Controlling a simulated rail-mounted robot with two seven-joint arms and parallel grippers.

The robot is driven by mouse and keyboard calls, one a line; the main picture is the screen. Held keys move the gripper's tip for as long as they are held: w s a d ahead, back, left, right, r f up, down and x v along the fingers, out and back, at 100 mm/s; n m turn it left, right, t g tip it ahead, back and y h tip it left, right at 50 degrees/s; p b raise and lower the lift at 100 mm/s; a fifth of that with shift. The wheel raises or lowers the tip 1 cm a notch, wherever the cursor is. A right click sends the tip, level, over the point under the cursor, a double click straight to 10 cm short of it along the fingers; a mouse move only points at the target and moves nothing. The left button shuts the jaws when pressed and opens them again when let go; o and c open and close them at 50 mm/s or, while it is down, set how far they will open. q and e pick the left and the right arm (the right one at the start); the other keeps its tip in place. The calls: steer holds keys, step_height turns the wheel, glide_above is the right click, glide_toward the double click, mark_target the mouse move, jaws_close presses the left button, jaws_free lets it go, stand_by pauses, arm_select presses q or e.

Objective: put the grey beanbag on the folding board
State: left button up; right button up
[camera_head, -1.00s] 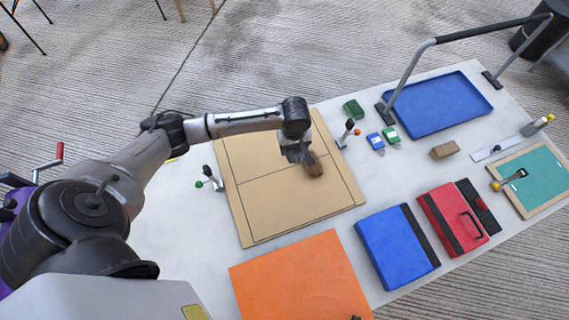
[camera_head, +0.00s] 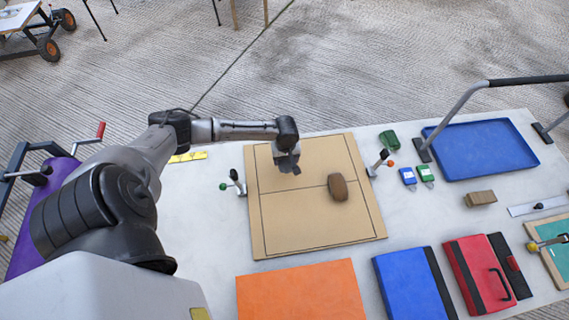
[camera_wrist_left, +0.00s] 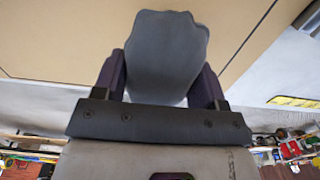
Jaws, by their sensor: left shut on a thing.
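The grey beanbag (camera_wrist_left: 167,55) is between the fingers of my left gripper (camera_wrist_left: 163,82) in the left wrist view, which is shut on it. In the head view my left gripper (camera_head: 287,163) is over the upper left part of the tan folding board (camera_head: 300,222). The beanbag is mostly hidden there by the gripper, and I cannot tell if it touches the board. A brown rounded beanbag (camera_head: 338,187) lies on the board right of my gripper. My right gripper is not in view.
Clamps with a green knob (camera_head: 223,187) and a red knob (camera_head: 390,162) stand beside the board. An orange panel (camera_head: 300,290), blue case (camera_head: 410,283) and red case (camera_head: 475,275) lie in front. A blue tray (camera_head: 485,150) is at the back right.

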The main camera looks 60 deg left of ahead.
mark_target(284, 163)
arm_select(q)
steer(key=shift+s+a+f, duration=0.1)
steer(key=shift+a+f, duration=0.1)
steer(key=shift+a, duration=0.2)
steer(key=shift+f+b, duration=0.45)
steer(key=shift+f, duration=1.55)
steer(key=shift+f, duration=0.1)
steer(key=o, duration=1.2)
steer(key=shift+o, duration=0.2)
